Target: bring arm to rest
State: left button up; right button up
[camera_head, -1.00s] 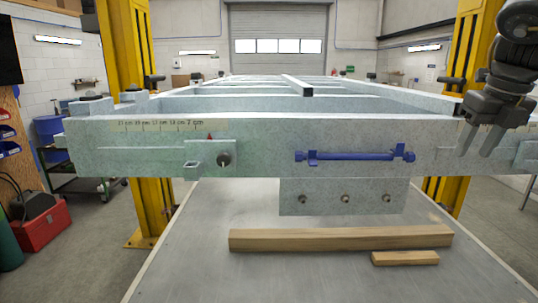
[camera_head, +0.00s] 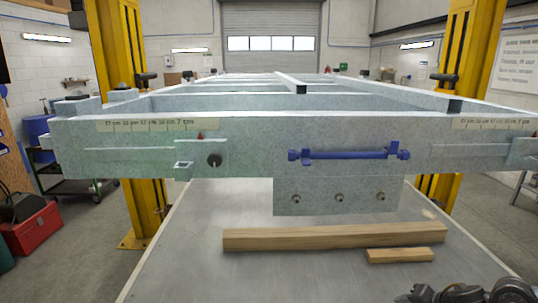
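The grey trailer frame (camera_head: 120,158) spans the view, with its front beam facing me. On the beam are a blue bar (camera_head: 350,155), a dark round knob (camera_head: 214,160) at left and measuring scales. Part of my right arm (camera_head: 462,292) shows as dark links in the bottom right corner, in front of the table. My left arm and gripper are out of view.
Below the frame, a grey table (camera_head: 200,275) holds a long wooden beam (camera_head: 335,237) and a short wooden block (camera_head: 400,255). Yellow posts (camera_head: 120,60) stand at both sides. A red toolbox (camera_head: 32,232) is on the floor at left.

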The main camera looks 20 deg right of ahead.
jog(key=s+a+f+m+h, duration=0.1)
jog(key=s+a+f+m, duration=0.3)
jog(key=a+m, duration=0.25)
jog(key=s+a+f+m+h, duration=0.1)
jog(key=s+a+f+m, duration=0.35)
jog(key=a, duration=0.35)
jog(key=s+a+m+g+y, duration=0.1)
jog(key=s+a+m+g, duration=0.3)
jog(key=s+a+m, duration=0.8)
notch_tip(320, 180, down, 32)
jog(key=n+g+b, duration=0.1)
jog(key=g+b, duration=0.1)
jog(key=b, duration=0.6)
jog(key=s+d+f+b, duration=0.1)
jog(key=s+f+b, duration=0.2)
jog(key=s+f, duration=0.5)
jog(key=s+d+f+b, duration=0.1)
jog(key=s+f+b, duration=0.2)
jog(key=s+f, duration=0.6)
notch_tip(320, 180, down, 7)
jog(key=shift+d+f+n+g, duration=0.1)
jog(key=shift+d+n+g, duration=0.2)
jog(key=shift+g, duration=0.1)
